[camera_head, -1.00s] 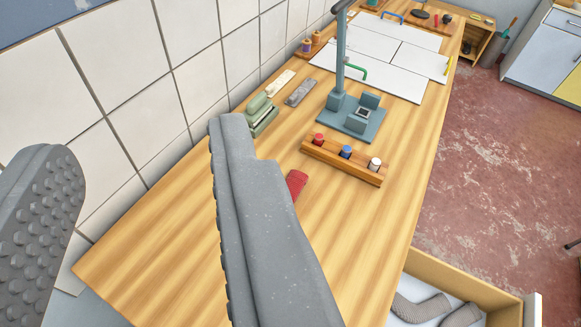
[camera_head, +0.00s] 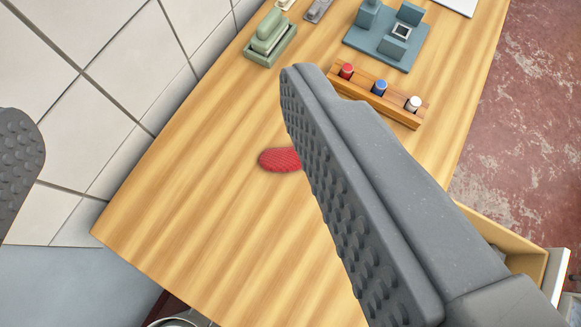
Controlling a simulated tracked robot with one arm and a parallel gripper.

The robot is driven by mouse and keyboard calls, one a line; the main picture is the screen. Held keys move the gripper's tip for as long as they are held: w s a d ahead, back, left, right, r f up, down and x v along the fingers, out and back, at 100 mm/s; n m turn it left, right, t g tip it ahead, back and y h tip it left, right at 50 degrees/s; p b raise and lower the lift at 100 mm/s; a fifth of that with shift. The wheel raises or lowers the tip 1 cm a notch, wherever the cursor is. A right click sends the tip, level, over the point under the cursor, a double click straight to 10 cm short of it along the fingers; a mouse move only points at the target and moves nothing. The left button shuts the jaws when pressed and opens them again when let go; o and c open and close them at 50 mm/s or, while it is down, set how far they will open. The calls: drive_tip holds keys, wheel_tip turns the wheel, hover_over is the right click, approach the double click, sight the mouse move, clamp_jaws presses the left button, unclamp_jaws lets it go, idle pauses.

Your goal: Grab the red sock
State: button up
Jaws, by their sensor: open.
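A red sock (camera_head: 279,160) lies flat on the wooden table (camera_head: 215,215), left of the middle of the view. Its right end is hidden behind the right finger of my gripper (camera_head: 160,110). The gripper is open wide and empty. Its left finger shows at the left edge against the tiled wall, and its studded right finger crosses the middle and lower right. The sock appears between the two fingers in the picture, close to the right one. I cannot tell how high the fingers are above the table.
A wooden rack (camera_head: 375,93) with red, blue and white spools stands beyond the sock. A green box-like tool (camera_head: 270,40) and a blue-grey stand (camera_head: 385,38) are farther back. A tiled wall (camera_head: 110,60) runs along the left. An open drawer (camera_head: 505,240) is at lower right.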

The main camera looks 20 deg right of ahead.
drive_tip(key=w+d+f+m+g+p, duration=0.2)
drive_tip(key=w+d+f+g+p, duration=0.15)
drive_tip(key=w+f, duration=0.3)
drive_tip(key=w+d+f+m+g+p, duration=0.1)
drive_tip(key=w+d+f+g+p, duration=0.2)
drive_tip(key=w+f, duration=0.4)
drive_tip(key=w+d+f+m+g+p, duration=0.1)
drive_tip(key=d+f+g+p, duration=0.1)
drive_tip(key=f, duration=0.6)
drive_tip(key=w+d+f+m+g+p, duration=0.1)
drive_tip(key=f+p, duration=0.3)
drive_tip(key=f, duration=0.5)
drive_tip(key=w+d+f+m+g+p, duration=0.1)
drive_tip(key=d+f+g+p, duration=0.1)
drive_tip(key=f, duration=0.7)
drive_tip(key=shift+d+g+p, duration=0.35)
drive_tip(key=shift+d+p, duration=0.2)
drive_tip(key=shift+d, duration=0.25)
drive_tip(key=shift+s+a+f, duration=0.1)
drive_tip(key=shift+a+f, duration=0.05)
drive_tip(key=shift+f, duration=0.4)
wheel_tip(320, 180, down, 4)
drive_tip(key=shift+s+a+f+p, duration=0.1)
drive_tip(key=shift+a+p, duration=0.05)
drive_tip(key=shift+p, duration=0.45)
drive_tip(key=c, duration=1.1)
